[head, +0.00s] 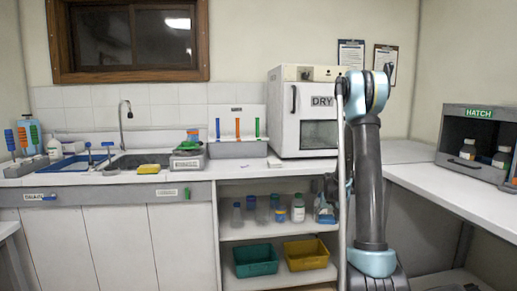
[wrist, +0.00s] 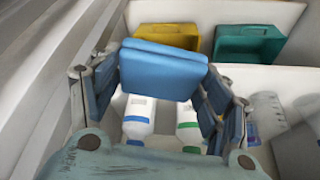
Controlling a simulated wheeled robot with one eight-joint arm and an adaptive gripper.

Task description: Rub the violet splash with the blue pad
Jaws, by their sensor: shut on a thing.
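The blue pad (wrist: 165,68) is a flat, folded-looking block in the wrist view. It is held between the blue-lined fingers of my gripper (wrist: 160,92), which is shut on it. In the head view my arm stands in front of the shelves, and a small blue shape (head: 325,212) shows beside it on the upper shelf; I cannot tell if it is the pad or my gripper. I see no violet splash in either view.
In the head view, the shelf unit (head: 262,232) is tight around the arm.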

